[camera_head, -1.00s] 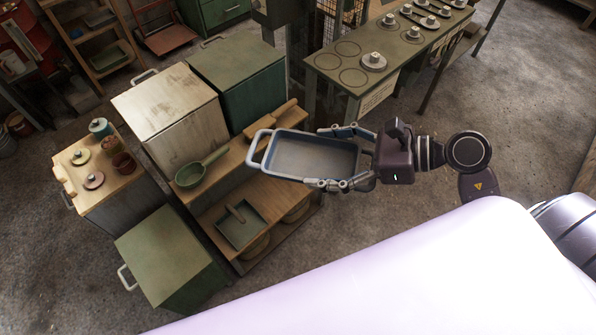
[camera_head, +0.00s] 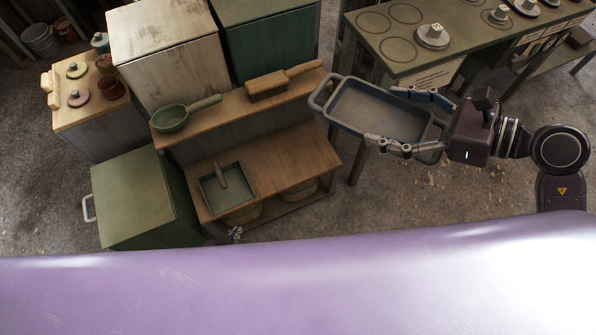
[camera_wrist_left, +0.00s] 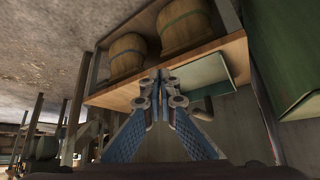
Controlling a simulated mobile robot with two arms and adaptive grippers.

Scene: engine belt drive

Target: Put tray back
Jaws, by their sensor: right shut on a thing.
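A blue-grey rectangular tray (camera_head: 378,112) with a looped handle at its left end is held level at the right of the head view. My right gripper (camera_head: 412,122) is shut on the tray, with one finger along each long side near its right end. The tray is above the floor, right of the wooden play kitchen (camera_head: 275,150) and in front of the green stove table. My left gripper (camera_head: 236,233) barely shows at the kitchen's front edge; the purple body hides the rest. In the left wrist view its blue fingers (camera_wrist_left: 166,88) meet at the tips, empty.
A green pan (camera_head: 172,118) and a wooden brush-like block (camera_head: 268,84) lie on the kitchen's upper ledge. A green stove table (camera_head: 400,62) with knobs stands behind the tray. Wooden buckets (camera_wrist_left: 185,25) show in the left wrist view.

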